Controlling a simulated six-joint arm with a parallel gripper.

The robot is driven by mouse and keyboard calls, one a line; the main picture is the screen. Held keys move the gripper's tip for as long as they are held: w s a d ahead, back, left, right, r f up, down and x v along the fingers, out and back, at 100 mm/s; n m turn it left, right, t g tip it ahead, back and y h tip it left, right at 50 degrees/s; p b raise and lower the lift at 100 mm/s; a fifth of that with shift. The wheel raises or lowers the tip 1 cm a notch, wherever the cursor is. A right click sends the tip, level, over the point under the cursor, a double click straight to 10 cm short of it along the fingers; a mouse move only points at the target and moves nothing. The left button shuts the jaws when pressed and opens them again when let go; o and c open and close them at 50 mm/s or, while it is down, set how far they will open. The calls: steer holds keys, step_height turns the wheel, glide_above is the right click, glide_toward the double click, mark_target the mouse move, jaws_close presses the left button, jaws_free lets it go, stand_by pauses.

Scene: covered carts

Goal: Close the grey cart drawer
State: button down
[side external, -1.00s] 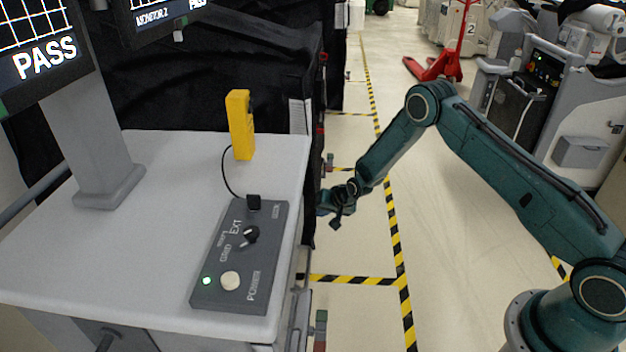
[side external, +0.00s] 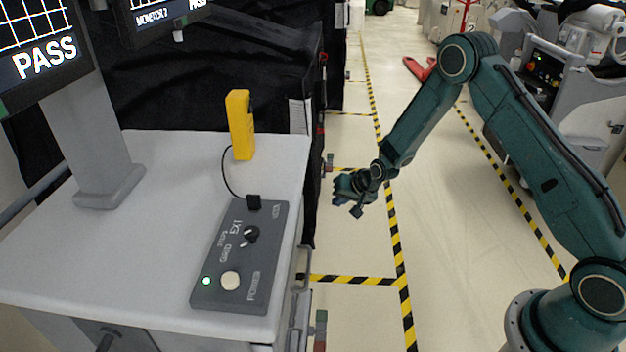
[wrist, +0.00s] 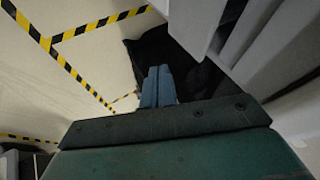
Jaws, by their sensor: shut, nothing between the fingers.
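The grey cart (side external: 150,240) fills the lower left of the side view. Its right-hand front is seen edge-on, so I cannot tell there how far the drawer stands out. In the wrist view, light grey panels (wrist: 278,70) of a cart show at the right. One grey panel (wrist: 192,22) at the top has a dark gap beside it; I cannot tell whether it is the drawer. My gripper (side external: 342,192) is in the aisle, to the right of the carts and apart from them. Its blue-grey fingers (wrist: 158,74) are together and empty.
A black-covered cart (side external: 230,70) stands behind the grey cart. On the grey top are a control box (side external: 268,235), a yellow handheld device (side external: 240,125) and a monitor stand (side external: 95,150). The striped aisle floor is clear near my gripper. A grey machine (side external: 580,90) stands at far right.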

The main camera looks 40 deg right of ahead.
steer(key=m+y, duration=0.1)
steer(key=y, duration=0.5)
glide_toward(296, 243)
steer(key=shift+s+d+f+g, duration=0.2)
steer(key=shift+s+d+f, duration=0.15)
steer(key=shift+d, duration=0.25)
steer(key=shift+s+d+f+g, duration=0.25)
steer(key=shift+s+d, duration=0.1)
steer(key=shift+d, duration=0.25)
steer(key=shift+w+a+f, duration=0.1)
steer(key=shift+f, duration=0.05)
steer(key=shift+x, duration=4.8)
steer(key=shift+w, duration=0.15)
steer(key=shift+w+a, duration=1.5)
steer(key=shift+a, duration=0.15)
